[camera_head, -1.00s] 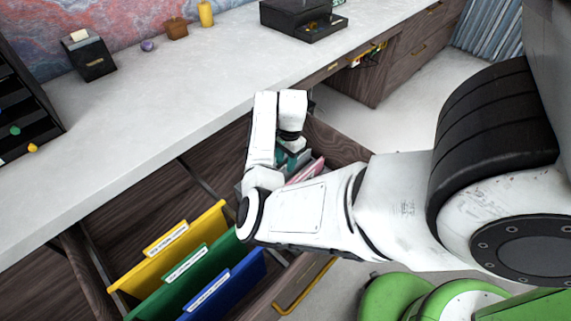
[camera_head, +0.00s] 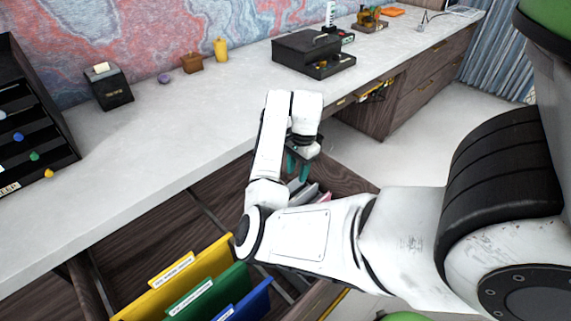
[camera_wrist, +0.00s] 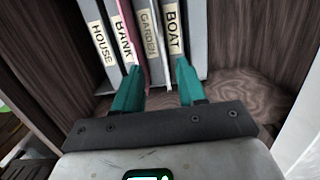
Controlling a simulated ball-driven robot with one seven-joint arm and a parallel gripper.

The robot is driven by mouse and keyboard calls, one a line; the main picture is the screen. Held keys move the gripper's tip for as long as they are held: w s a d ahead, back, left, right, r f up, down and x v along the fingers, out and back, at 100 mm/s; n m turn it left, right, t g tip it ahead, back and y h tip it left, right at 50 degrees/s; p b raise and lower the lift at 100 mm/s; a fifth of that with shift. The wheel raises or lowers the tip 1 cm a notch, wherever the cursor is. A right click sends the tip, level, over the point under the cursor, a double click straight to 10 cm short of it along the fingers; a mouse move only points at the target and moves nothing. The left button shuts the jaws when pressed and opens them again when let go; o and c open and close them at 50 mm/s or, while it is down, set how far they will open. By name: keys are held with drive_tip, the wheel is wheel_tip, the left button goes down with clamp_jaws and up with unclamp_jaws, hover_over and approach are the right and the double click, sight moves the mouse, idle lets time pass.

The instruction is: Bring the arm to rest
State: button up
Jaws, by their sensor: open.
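My arm reaches from the right of the head view and bends down over an open drawer (camera_head: 350,176). My gripper (camera_head: 298,166) shows there as teal fingers under the white wrist, above the drawer. In the wrist view my gripper (camera_wrist: 158,86) has its two teal fingers spread apart with nothing between them. Beyond the fingertips stand upright folders labelled HOUSE (camera_wrist: 103,45), BANK (camera_wrist: 125,40), GARDEN (camera_wrist: 150,35) and BOAT (camera_wrist: 172,30). I cannot tell whether the fingertips touch the folders.
Yellow (camera_head: 178,280), green (camera_head: 208,290) and blue (camera_head: 245,302) hanging files stand in the open drawer at the lower left. The pale desktop (camera_head: 165,135) holds a black box (camera_head: 300,55), a small dispenser (camera_head: 107,88) and a dark slotted rack (camera_head: 30,125). The desktop's middle is clear.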

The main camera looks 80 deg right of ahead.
idle(0.3)
drive_tip(key=s+a+n+p, duration=0.1)
drive_tip(key=a+n+p, duration=0.2)
drive_tip(key=a+n, duration=0.9)
drive_tip(key=s+a+n+h+p, duration=0.1)
drive_tip(key=s+a+n+p, duration=0.1)
drive_tip(key=a+n, duration=1)
drive_tip(key=a+p, duration=0.1)
drive_tip(key=a, duration=0.8)
drive_tip(key=shift+s+p, duration=0.15)
drive_tip(key=shift+p, duration=0.25)
drive_tip(key=shift+r, duration=0.1)
